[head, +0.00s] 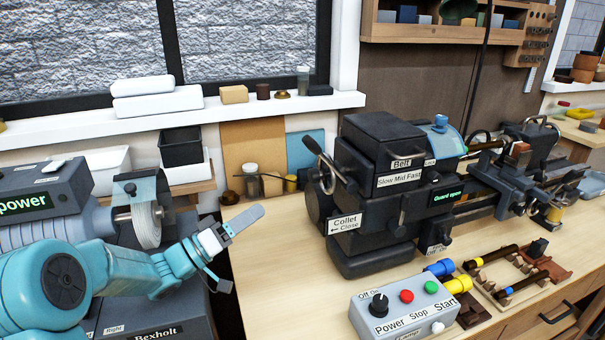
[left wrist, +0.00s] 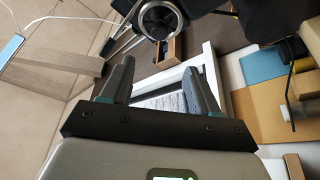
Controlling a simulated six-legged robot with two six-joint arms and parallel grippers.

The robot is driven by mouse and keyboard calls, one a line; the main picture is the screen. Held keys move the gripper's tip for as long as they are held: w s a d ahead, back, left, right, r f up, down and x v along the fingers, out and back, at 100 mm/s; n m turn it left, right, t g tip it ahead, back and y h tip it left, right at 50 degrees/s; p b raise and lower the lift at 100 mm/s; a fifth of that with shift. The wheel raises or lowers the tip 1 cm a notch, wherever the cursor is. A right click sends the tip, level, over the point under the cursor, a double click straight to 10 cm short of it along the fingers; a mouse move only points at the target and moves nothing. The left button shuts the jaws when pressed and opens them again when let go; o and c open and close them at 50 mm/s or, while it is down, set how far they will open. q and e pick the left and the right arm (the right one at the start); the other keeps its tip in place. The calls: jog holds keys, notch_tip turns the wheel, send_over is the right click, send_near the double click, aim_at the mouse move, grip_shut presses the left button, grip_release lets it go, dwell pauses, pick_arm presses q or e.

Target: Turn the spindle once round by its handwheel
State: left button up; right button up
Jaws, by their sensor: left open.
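The dark lathe headstock (head: 378,195) stands on the wooden bench. At its left end is a round dark part with a metal rim, which I take to be the spindle handwheel (head: 327,172); a lever crosses close by and part of the rim is hidden. My left gripper (head: 240,246) is open and empty, left of the handwheel and lower in the picture, apart from it. In the left wrist view its two fingers (left wrist: 160,90) are spread with nothing between them. A dark ringed round part (left wrist: 160,18) shows beyond them; I cannot tell whether it is the handwheel. My right gripper is not in view.
A bench grinder (head: 148,225) stands close behind my left arm. A grey control box (head: 403,312) with a knob and buttons is at the front. A small jar (head: 250,175) and cups stand by the wall. Bare bench top (head: 275,275) lies between my left gripper and the lathe.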

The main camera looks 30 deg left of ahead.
aim_at(310, 178)
pick_arm(q)
jog(key=p+x, duration=0.3)
jog(key=x, duration=1.1)
jog(key=shift+w+d+r+p, duration=0.2)
jog(key=shift+w+d+p, duration=0.05)
jog(key=shift+d+p, duration=0.15)
jog(key=shift+w, duration=0.2)
jog(key=shift+a, duration=0.1)
jog(key=c, duration=1)
